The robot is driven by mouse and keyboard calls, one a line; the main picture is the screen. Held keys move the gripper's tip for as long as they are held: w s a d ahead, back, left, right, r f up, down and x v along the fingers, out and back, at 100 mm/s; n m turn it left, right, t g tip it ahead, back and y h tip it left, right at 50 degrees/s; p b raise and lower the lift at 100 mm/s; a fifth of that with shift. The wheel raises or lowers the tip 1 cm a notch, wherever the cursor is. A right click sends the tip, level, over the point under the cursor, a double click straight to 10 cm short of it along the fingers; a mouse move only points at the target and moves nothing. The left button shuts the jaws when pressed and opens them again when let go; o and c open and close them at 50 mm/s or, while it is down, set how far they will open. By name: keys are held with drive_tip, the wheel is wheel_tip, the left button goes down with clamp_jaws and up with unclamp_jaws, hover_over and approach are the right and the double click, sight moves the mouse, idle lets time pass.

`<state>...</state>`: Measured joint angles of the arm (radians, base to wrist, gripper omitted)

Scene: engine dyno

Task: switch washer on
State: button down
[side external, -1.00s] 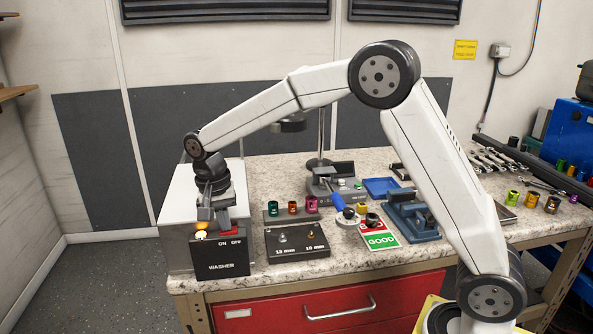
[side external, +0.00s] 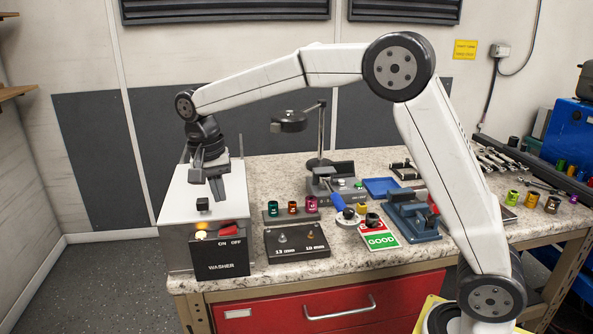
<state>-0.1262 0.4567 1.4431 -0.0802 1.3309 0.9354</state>
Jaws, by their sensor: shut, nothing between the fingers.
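The washer (side external: 180,215) is a light grey box at the left end of the bench, with a black front panel (side external: 221,262) marked WASHER, ON and OFF. A red rocker switch (side external: 228,230) sits at the top of the panel, above the ON and OFF words. To its left an amber lamp (side external: 201,227) glows, with a pale round button (side external: 200,236) just below it. My gripper (side external: 217,198) is shut and empty, pointing down above the washer's top, clear of the switch. A small black block (side external: 203,204) stands on the washer top near the fingertips.
Right of the washer are a rack of coloured sockets (side external: 292,214), a black 13 mm and 10 mm box (side external: 297,243), a lamp stand (side external: 320,135), a blue tray (side external: 381,187) and a green GOOD card (side external: 382,241).

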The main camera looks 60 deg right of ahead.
wheel_tip(320, 180, up, 7)
drive_tip(key=shift+w+a, duration=0.25)
drive_tip(key=shift+a, duration=0.05)
drive_tip(key=shift+f, duration=0.15)
drive_tip(key=s+d+f+n+t, duration=0.1)
drive_tip(key=s+f+n, duration=0.3)
drive_tip(key=s+f, duration=0.6)
drive_tip(key=s+d+f+n+t+y, duration=0.1)
drive_tip(key=s+d+f+n, duration=0.3)
drive_tip(key=s+f, duration=0.6)
drive_tip(key=shift+s+d+f+n+t, duration=0.15)
drive_tip(key=shift+s+f+n+t, duration=0.15)
drive_tip(key=shift+n+t, duration=0.35)
